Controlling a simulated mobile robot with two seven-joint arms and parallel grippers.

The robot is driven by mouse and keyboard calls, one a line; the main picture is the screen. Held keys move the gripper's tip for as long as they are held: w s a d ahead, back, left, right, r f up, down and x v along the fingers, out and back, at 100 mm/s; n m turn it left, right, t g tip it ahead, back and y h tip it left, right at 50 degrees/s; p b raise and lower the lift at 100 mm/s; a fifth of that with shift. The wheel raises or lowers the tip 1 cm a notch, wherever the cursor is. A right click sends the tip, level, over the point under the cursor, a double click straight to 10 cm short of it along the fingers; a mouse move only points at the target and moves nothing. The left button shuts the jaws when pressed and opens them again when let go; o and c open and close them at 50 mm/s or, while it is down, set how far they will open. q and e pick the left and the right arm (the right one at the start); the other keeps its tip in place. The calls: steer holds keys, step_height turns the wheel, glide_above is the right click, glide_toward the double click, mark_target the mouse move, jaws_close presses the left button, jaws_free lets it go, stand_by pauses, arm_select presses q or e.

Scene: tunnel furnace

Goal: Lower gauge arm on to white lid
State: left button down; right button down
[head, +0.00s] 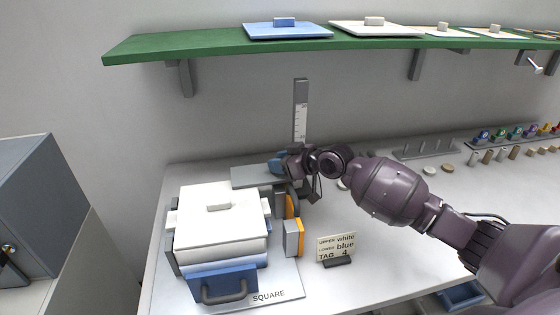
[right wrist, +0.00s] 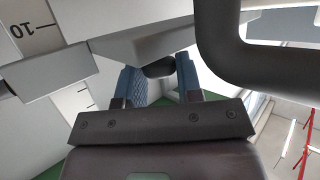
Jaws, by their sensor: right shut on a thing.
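The white lid (head: 235,196) with a small grey handle tops a white and blue box stack at the lower left of the head view. The gauge post (head: 300,92) with a white scale stands upright behind it. The grey gauge arm (head: 250,177) reaches left from near the post, by the lid's rear edge; the gap between them cannot be told. My right gripper (head: 278,165) is at the gauge arm. In the right wrist view its blue-padded fingers (right wrist: 160,82) are shut on a dark knob (right wrist: 158,67) under a grey piece. My left gripper is not in view.
A blue box (head: 222,284) with a grey handle is at the bottom of the stack, on a mat marked SQUARE. An orange and grey block (head: 293,238) and a card (head: 337,247) stand right of it. A green shelf (head: 200,46) with lids hangs above.

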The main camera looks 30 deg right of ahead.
steer(key=c, duration=1)
jaws_free()
steer(key=shift+f, duration=0.15)
steer(key=shift+o, duration=0.9)
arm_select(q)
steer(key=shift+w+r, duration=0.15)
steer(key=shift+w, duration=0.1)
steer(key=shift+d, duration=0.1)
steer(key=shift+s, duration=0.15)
arm_select(e)
steer(key=v, duration=1.1)
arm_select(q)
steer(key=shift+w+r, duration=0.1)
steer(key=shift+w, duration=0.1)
arm_select(e)
steer(key=shift+a, duration=0.1)
